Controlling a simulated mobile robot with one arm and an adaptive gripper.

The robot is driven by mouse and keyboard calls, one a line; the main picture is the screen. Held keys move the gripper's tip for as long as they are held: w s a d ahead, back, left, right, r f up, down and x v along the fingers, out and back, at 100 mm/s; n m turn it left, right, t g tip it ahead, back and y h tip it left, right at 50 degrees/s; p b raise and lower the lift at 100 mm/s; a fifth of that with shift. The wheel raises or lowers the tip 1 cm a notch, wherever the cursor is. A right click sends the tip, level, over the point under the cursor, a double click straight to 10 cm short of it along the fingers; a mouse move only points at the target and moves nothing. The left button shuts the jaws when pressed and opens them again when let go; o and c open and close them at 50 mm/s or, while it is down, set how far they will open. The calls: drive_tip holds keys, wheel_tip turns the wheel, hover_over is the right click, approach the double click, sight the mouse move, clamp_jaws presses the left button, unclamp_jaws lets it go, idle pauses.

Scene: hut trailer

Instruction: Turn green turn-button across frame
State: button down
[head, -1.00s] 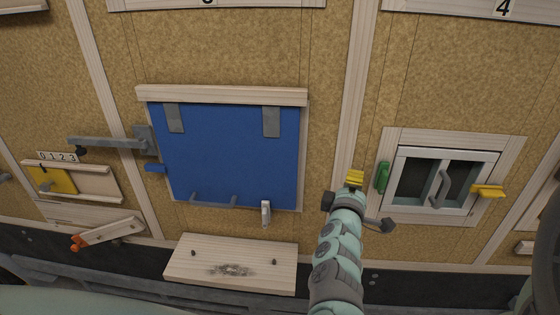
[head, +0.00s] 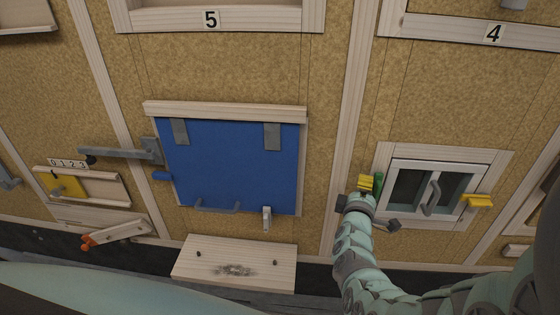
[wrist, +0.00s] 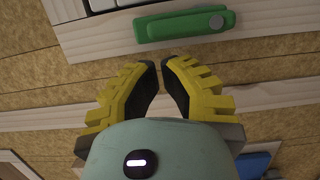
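The green turn-button (head: 378,183) sits on the left side of the small window's wooden frame (head: 440,152), upright and partly hidden by my gripper. In the wrist view the green turn-button (wrist: 180,25) lies along the frame strip, with a round grey pivot near its right end. My gripper (head: 367,183) is just left of it in the head view. In the wrist view my gripper (wrist: 161,63) has its yellow fingers with black pads a narrow gap apart, with nothing between them. The fingertips point at the turn-button and appear just short of it.
The window (head: 430,188) has a grey handle, and a yellow turn-button (head: 478,200) is on its right side. A blue hinged panel (head: 235,160) is to the left, with a wooden shelf (head: 235,255) below it.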

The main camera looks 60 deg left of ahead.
drive_tip(key=shift+w+d, duration=0.2)
drive_tip(key=shift+w, duration=0.1)
drive_tip(key=shift+w+d+r+m, duration=0.15)
drive_tip(key=shift+w+d+m, duration=0.1)
drive_tip(key=shift+m, duration=0.25)
